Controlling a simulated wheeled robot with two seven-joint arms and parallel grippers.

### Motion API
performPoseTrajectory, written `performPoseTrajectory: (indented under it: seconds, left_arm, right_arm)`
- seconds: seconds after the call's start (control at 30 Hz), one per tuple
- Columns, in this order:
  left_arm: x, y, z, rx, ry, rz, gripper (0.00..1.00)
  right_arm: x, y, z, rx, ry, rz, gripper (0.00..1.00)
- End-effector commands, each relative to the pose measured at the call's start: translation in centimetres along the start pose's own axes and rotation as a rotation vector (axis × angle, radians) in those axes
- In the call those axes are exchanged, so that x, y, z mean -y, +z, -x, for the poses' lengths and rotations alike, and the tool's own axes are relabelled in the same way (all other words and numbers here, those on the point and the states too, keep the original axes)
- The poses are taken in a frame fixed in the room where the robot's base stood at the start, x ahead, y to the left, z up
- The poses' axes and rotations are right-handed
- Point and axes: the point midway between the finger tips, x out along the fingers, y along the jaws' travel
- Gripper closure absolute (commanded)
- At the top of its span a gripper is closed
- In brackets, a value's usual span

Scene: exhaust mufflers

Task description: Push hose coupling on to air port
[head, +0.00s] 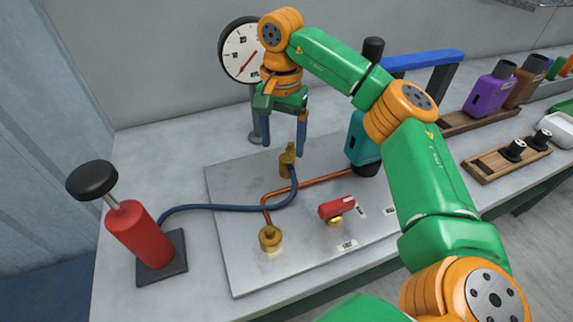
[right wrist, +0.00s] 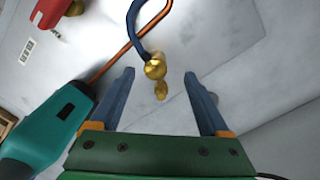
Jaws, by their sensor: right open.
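The brass hose coupling (head: 288,163) stands upright on the metal plate at the end of a dark blue hose (head: 235,208). In the right wrist view, the coupling (right wrist: 155,69) shows between the fingers, with the hose leading off it. The air port (head: 270,239) looks to be the round brass fitting near the plate's front, joined to a copper pipe (head: 310,183). My right gripper (head: 283,147) points down over the coupling, its fingers open to either side; whether they touch it I cannot tell. My left gripper is out of view.
A red hand pump (head: 138,233) with a black knob stands at the left. A red-handled valve (head: 337,208) sits on the plate (head: 230,258). A pressure gauge (head: 241,52) stands behind. A teal muffler (head: 357,140) stands right of the gripper, partly behind my arm.

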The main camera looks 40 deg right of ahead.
Motion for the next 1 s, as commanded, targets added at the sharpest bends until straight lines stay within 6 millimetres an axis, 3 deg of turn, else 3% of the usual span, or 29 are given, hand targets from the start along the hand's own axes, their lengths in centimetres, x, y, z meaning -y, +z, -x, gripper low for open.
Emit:
performPoseTrajectory:
  seconds: [0.33,0.67,1.0]
  left_arm:
    - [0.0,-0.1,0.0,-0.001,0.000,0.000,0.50]
    - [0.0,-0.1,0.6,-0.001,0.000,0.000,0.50]
    - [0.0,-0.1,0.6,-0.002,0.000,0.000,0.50]
  right_arm:
    - [-0.1,-0.1,-1.1,0.001,0.001,-0.001,0.20]
    - [-0.6,-0.7,-5.7,0.000,0.002,-0.001,0.20]
    - [-0.6,-0.7,-5.9,0.000,0.000,0.000,0.20]
